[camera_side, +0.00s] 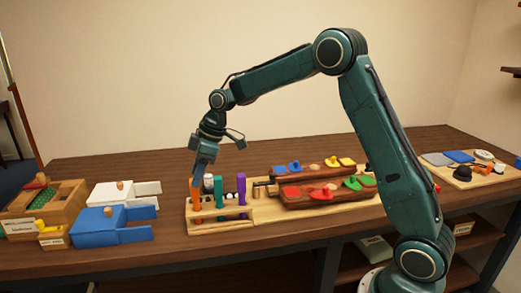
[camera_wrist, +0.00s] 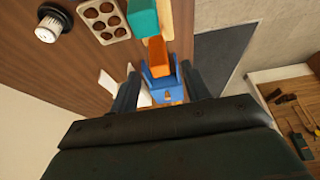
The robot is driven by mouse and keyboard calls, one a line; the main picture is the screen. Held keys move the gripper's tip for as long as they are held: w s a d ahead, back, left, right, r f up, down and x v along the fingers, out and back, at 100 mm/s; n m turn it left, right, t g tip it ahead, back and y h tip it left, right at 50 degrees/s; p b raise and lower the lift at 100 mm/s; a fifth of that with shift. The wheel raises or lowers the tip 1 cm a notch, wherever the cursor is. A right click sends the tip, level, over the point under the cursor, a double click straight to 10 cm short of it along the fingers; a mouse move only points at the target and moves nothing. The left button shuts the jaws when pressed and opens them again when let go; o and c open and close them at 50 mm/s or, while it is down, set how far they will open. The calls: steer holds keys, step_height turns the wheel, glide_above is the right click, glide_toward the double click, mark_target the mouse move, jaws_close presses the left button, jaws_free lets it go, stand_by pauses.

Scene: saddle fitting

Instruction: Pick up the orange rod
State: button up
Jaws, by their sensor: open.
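The orange rod (camera_side: 196,194) stands upright at the left end of a wooden rack (camera_side: 232,213). My gripper (camera_side: 202,168) points down at the rod's top in the side view. In the wrist view, the orange rod (camera_wrist: 157,56) shows just beyond my open gripper (camera_wrist: 160,82), roughly centred between the two fingers. I cannot tell whether the fingers reach around the rod's top. Nothing is seen held.
A teal rod (camera_side: 219,192) and a purple rod (camera_side: 241,188) stand right of the orange one. A blue box (camera_side: 101,224) and a white box (camera_side: 118,194) sit to the left. Dark red holders with coloured pieces (camera_side: 325,193) lie to the right.

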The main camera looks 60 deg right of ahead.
mark_target(193, 196)
steer(key=shift+x, duration=2.6)
jaws_close()
